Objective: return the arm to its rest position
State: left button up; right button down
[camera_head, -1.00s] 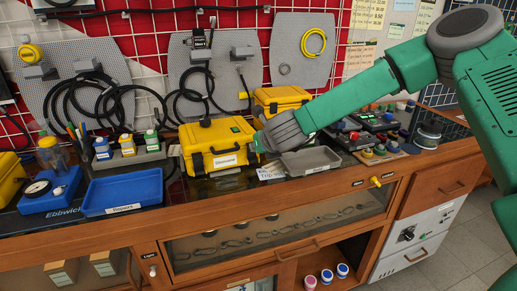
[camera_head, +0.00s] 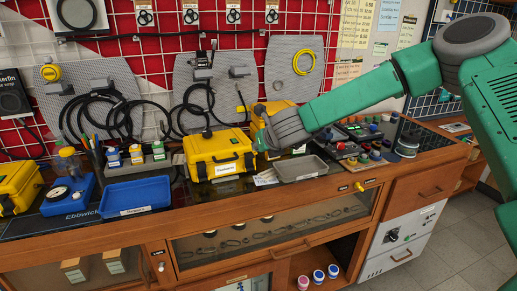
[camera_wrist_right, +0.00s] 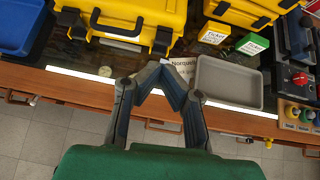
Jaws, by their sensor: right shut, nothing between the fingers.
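My right arm, green with a grey wrist, comes in from the right in the head view. Its gripper (camera_head: 262,143) is beside the right end of the yellow case (camera_head: 213,150), over the workbench. In the right wrist view the gripper (camera_wrist_right: 160,74) has its dark fingers together and holds nothing. The fingertips show in front of the bench's front part, between the yellow case (camera_wrist_right: 120,18) and the grey tray (camera_wrist_right: 229,82). I cannot tell whether they touch anything. My left gripper is not in view.
The grey tray (camera_head: 301,168) lies right of the case on the workbench (camera_head: 270,203). A blue tray (camera_head: 136,196) lies to the left. A second yellow case (camera_head: 274,108) stands behind the gripper. Controls and knobs (camera_head: 365,132) are under the forearm. Floor (camera_head: 455,245) shows at right.

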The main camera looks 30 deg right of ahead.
jog(key=s+a+f+n+g+y+b, duration=0.15)
jog(key=s+a+f+n, duration=0.35)
jog(key=s+f+n, duration=0.5)
jog(key=s+a+f+n+g+b, duration=0.2)
jog(key=s+a+f+n, duration=0.3)
jog(key=f+n, duration=0.5)
pick_arm(q)
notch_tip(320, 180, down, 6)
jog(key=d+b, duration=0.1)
jog(key=b, duration=0.2)
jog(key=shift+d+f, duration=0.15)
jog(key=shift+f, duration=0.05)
pick_arm(e)
jog(key=s+f+n+g, duration=0.2)
jog(key=s+f+n, duration=0.3)
jog(key=s, duration=0.4)
jog(key=s+f+n+g, duration=0.2)
jog(key=s+f+n, duration=0.3)
jog(key=s+n, duration=0.2)
jog(key=s+f+n+g, duration=0.2)
jog(key=s+f+n, duration=0.3)
jog(key=s, duration=0.7)
jog(key=shift+d+n, duration=0.2)
jog(key=shift+n, duration=0.6)
